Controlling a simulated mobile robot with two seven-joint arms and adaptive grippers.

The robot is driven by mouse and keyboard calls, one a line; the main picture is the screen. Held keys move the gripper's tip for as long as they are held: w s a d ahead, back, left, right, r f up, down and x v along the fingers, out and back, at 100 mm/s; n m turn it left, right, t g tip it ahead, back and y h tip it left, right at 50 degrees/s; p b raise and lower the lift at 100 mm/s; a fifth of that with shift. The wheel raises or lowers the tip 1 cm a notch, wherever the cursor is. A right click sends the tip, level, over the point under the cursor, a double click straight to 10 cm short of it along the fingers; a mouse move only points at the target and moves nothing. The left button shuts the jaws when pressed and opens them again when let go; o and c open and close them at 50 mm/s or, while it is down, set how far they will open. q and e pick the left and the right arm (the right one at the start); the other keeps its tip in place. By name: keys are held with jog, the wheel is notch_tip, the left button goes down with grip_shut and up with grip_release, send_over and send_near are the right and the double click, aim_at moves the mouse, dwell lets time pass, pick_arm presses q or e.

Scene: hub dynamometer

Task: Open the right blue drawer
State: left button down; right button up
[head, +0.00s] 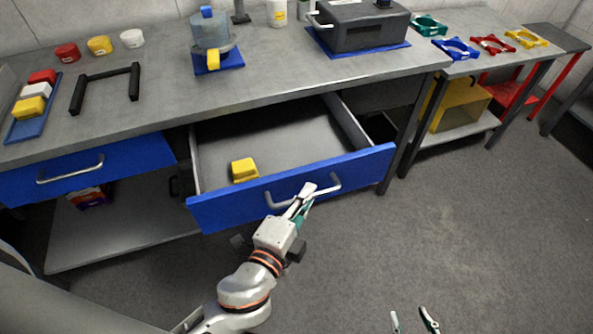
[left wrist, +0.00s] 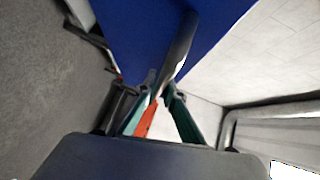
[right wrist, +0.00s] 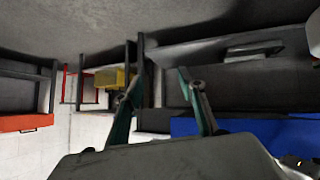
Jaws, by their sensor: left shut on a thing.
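The right blue drawer (head: 230,207) is pulled well out from under the workbench, its grey inside visible. A yellow block (head: 244,170) lies in it near the front. My left gripper (head: 303,198) is shut on the drawer's metal handle (head: 327,187). In the left wrist view, the handle (left wrist: 181,45) runs between the fingers (left wrist: 162,97) beside the blue drawer front (left wrist: 130,30). My right gripper (head: 412,319) is open and empty, low in the head view, away from the drawer. Its fingers stand apart in the right wrist view (right wrist: 161,85).
The left blue drawer (head: 95,168) is closed, above a lower shelf (head: 120,230). The workbench top (head: 270,82) carries a grey machine (head: 360,25), a cylinder device (head: 210,40), a black frame (head: 105,85) and coloured blocks. The floor (head: 470,230) at right is clear.

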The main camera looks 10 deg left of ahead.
pick_arm(q)
jog(key=s+d+b, duration=0.1)
jog(key=s+d, duration=0.2)
jog(key=s, duration=0.2)
jog(key=shift+s+d, duration=0.3)
jog(key=shift+d, duration=0.1)
pick_arm(e)
jog(key=shift+w+a+r, duration=0.2)
jog(key=shift+w+r, duration=0.2)
jog(key=shift+w, duration=0.15)
pick_arm(q)
jog(key=c, duration=2.1)
grip_release()
jog(key=shift+c, duration=0.2)
jog(key=v, duration=1.2)
